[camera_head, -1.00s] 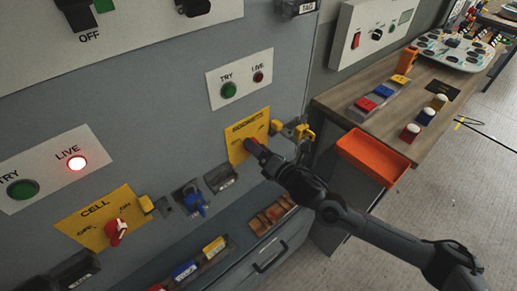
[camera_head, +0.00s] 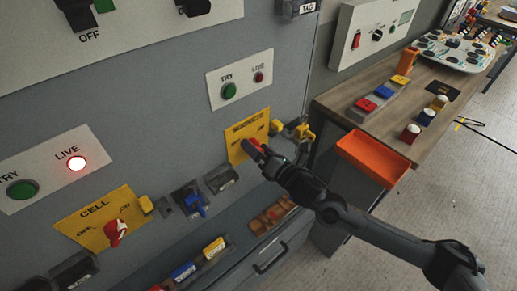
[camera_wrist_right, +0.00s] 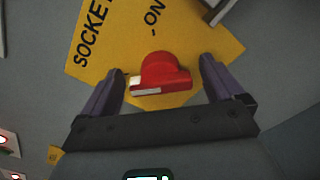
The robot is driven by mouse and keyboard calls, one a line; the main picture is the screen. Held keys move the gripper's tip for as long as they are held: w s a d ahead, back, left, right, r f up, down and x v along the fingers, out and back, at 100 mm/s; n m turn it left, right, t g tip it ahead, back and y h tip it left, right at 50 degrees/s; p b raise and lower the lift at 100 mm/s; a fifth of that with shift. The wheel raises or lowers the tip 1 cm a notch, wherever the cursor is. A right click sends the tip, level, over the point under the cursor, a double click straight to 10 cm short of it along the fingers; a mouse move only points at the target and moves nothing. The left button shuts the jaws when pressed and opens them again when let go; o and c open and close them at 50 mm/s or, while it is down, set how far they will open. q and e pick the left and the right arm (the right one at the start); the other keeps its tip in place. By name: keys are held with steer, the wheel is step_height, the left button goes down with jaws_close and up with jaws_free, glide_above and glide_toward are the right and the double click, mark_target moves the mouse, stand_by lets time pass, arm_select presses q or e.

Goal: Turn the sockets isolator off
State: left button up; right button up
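The sockets isolator is a yellow plate (camera_head: 243,131) with a red rotary knob (camera_head: 256,144) on the grey cabinet front. In the right wrist view the plate (camera_wrist_right: 206,32) shows "SOCKET" and "ON", and the red knob (camera_wrist_right: 162,72) has a white mark low on its left side. Any OFF mark is hidden or out of that view. My right gripper (camera_head: 264,154) is at the knob. In the wrist view its fingers (camera_wrist_right: 160,88) are open, one on each side of the knob, with a visible gap to both. My left gripper is not in view.
Above the plate are a green TRY button (camera_head: 229,90) and a dark red LIVE lamp (camera_head: 258,77). Left is the CELL isolator (camera_head: 113,229), its LIVE lamp (camera_head: 76,163) lit. Padlocks (camera_head: 197,202) hang between. An orange tray (camera_head: 372,158) juts from the bench at right.

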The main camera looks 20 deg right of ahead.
steer(key=p+v, duration=0.1)
steer(key=v, duration=0.9)
steer(key=shift+s+d, duration=0.2)
steer(key=shift+s, duration=0.15)
